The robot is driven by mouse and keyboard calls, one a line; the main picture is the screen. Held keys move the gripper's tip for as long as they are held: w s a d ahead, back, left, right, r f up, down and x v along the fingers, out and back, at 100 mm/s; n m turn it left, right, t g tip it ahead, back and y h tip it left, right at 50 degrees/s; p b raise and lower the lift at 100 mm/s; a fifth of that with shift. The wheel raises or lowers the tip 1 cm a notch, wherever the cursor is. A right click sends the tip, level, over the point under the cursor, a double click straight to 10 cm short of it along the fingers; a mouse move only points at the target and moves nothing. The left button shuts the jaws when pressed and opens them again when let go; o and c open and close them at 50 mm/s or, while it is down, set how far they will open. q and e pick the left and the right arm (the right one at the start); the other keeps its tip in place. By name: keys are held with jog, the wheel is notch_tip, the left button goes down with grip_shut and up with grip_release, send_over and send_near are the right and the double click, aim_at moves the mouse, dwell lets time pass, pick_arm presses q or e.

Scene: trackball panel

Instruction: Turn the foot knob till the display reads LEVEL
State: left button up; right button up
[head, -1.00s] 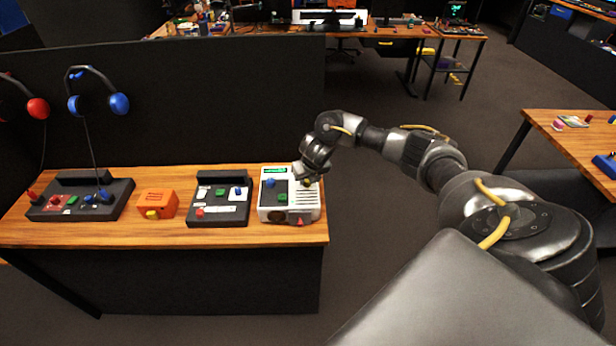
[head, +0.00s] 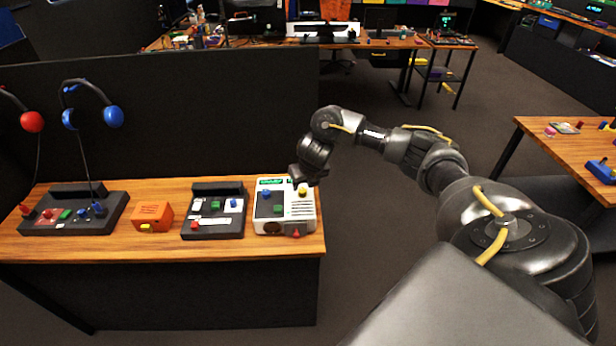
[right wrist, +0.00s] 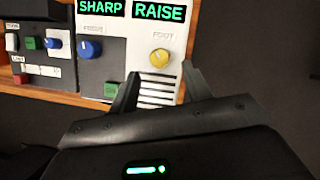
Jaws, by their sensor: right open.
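The white panel (head: 263,222) stands at the right end of the wooden bench. In the right wrist view its yellow foot knob (right wrist: 159,58) sits under the label FOOT, and the green display (right wrist: 158,11) above it reads RAISE. A second display (right wrist: 101,8) beside it reads SHARP. The yellow knob (head: 302,190) also shows in the head view. My right gripper (right wrist: 160,76) is open and empty. Its two fingertips are spread to either side of the knob, just below it in the wrist picture; contact is not visible. My left gripper is out of view.
On the panel, a blue focus knob (right wrist: 89,48) lies left of the foot knob and a green button (right wrist: 110,90) lies below. A dark control box (head: 215,228), an orange box (head: 152,216) and another dark console (head: 110,211) stand farther left. A partition (head: 200,110) rises behind.

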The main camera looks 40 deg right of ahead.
jog(key=p+v, duration=0.1)
jog(key=v, duration=0.5)
jog(key=shift+p, duration=0.4)
jog(key=shift+f, duration=0.1)
